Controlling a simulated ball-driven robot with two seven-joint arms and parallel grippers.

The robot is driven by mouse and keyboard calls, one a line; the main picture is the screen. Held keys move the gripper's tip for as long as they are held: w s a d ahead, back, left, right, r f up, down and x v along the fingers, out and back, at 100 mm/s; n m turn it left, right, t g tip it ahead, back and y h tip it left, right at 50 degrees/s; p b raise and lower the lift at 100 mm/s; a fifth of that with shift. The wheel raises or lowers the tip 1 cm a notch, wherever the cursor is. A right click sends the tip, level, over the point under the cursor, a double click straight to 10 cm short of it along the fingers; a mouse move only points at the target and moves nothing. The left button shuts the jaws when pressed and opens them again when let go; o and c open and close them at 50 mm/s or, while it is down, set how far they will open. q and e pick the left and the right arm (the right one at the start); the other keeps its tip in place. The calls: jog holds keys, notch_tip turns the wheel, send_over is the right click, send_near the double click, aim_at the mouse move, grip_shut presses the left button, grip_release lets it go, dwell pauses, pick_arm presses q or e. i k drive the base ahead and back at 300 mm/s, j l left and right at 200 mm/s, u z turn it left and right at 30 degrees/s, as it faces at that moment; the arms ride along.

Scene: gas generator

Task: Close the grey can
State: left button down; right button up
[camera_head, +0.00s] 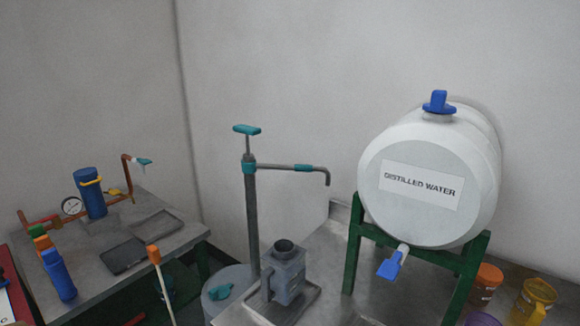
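The grey can (288,277) stands upright on a grey tray (262,309) near the bottom middle of the head view. Its round neck (285,246) faces up and shows a dark opening with no cap on it. A handle shows on its left side. I cannot identify a cap for the can for certain; a small teal part (220,291) rests on a pale drum (228,277) just left of the can. Neither of my grippers shows in the head view.
A tall pump (251,205) with teal handle stands behind the can. A distilled water tank (415,190) sits on a green stand (351,250) to the right. Orange (488,280) and yellow (537,300) containers are at far right. A workbench (185,236) is left.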

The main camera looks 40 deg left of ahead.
aim_at(283, 274)
jog(key=k+u, duration=0.1)
jog(key=u, duration=0.85)
jog(key=j+z, duration=0.15)
jog(key=j, duration=0.5)
jog(key=j+z, duration=0.1)
jog(key=j, duration=0.55)
jog(key=j+z, duration=0.15)
jog(key=j, duration=0.5)
jog(key=k+j+z, duration=0.15)
jog(key=j, duration=0.5)
